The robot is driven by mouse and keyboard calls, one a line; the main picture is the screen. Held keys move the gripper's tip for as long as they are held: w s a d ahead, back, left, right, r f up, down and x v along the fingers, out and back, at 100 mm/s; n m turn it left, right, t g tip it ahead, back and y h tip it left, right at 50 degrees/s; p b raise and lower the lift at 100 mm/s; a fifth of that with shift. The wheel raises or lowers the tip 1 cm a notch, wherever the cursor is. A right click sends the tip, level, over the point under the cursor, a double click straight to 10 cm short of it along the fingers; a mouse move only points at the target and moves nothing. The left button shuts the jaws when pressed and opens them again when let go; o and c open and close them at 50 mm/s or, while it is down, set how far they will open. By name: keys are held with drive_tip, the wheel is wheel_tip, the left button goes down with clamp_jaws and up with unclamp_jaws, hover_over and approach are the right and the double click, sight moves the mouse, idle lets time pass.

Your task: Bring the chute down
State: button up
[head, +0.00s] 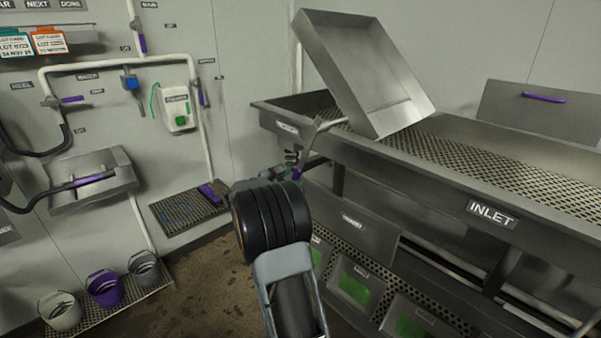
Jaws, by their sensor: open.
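The chute (345,65) is a grey steel tray with raised side walls. It stands tilted up steeply at the left end of the long steel inlet table (400,165), its lower end at the perforated bed. My gripper (291,170) is at that lower end, open, and mostly hidden behind my black wrist. I cannot tell whether its fingers are around the bar or only beside it.
An INLET label (492,212) marks the table's front. Green-fronted bins (355,284) sit below it. On the left are a steel wall basin (92,185), pipes, a wall shelf (188,210) and several buckets (104,287). The floor (215,285) between is clear.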

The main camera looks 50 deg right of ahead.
drive_tip(key=shift+s+d, duration=0.15)
drive_tip(key=shift+d, duration=2.05)
clamp_jaws()
